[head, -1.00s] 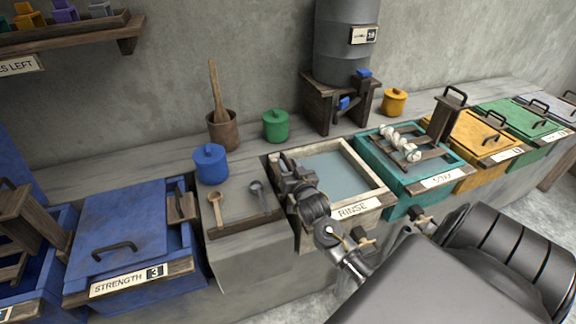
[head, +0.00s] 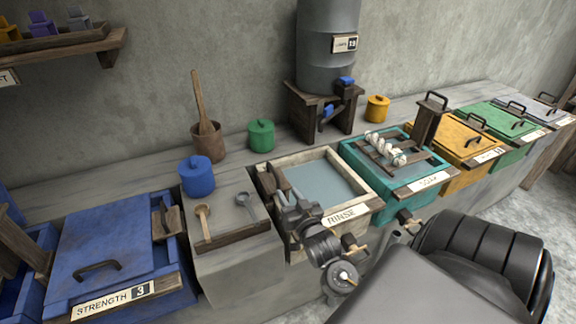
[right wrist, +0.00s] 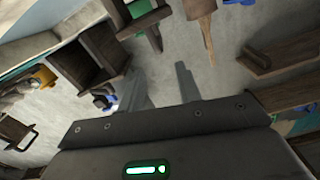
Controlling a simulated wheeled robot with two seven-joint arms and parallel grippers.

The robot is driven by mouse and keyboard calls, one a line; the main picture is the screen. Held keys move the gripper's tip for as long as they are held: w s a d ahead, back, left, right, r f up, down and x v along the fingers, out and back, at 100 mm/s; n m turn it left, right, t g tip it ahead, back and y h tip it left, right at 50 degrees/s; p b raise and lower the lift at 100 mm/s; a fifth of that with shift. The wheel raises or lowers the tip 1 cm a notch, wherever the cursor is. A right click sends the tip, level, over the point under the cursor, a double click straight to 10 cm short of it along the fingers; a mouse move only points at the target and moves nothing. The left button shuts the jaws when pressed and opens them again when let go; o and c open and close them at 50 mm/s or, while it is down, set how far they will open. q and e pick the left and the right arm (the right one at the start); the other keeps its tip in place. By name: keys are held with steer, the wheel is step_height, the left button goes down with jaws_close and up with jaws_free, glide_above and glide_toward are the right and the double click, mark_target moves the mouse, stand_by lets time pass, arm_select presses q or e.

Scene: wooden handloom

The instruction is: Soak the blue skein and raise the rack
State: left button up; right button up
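A twisted white skein (head: 383,147) lies on a dark slatted rack (head: 366,157) in the teal tub (head: 397,208), whose label appears to read SOAK. No blue skein shows. The rack's tall wooden upright (head: 428,119) stands at the tub's right side. My right gripper (head: 277,186) is over the left edge of the RINSE tub (head: 347,166), close to a dark wooden block there; I cannot tell if it touches it. In the right wrist view its two fingers (right wrist: 165,88) are apart with nothing between them. My left gripper is out of view.
A lidded blue tub (head: 110,240) marked STRENGTH 3 stands left, beside a ledge with two spoons (head: 204,222). Blue (head: 196,177), green (head: 261,136) and yellow (head: 377,108) jars stand behind. Lidded yellow (head: 460,135) and green (head: 498,119) tubs stand right.

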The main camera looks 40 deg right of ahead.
step_height(320, 180, up, 3)
steer(key=w+a+n+y+p, duration=0.1)
steer(key=w+a+n+p, duration=0.1)
steer(key=w+n+p, duration=0.15)
steer(key=f+n, duration=0.1)
steer(key=n, duration=0.6)
steer(key=s+d+f+n+p, duration=0.1)
steer(key=n, duration=0.7)
steer(key=d+f+n+p, duration=0.1)
steer(key=n, duration=0.7)
steer(key=shift+s+f+h, duration=0.2)
steer(key=shift+s+h, duration=0.2)
steer(key=n, duration=0.3)
steer(key=n+p, duration=0.1)
steer(key=n, duration=0.1)
glide_toward(268, 162)
steer(key=x, duration=0.5)
steer(key=shift+w+d+f, duration=0.15)
steer(key=shift+d+f, duration=0.05)
steer(key=shift+f, duration=0.1)
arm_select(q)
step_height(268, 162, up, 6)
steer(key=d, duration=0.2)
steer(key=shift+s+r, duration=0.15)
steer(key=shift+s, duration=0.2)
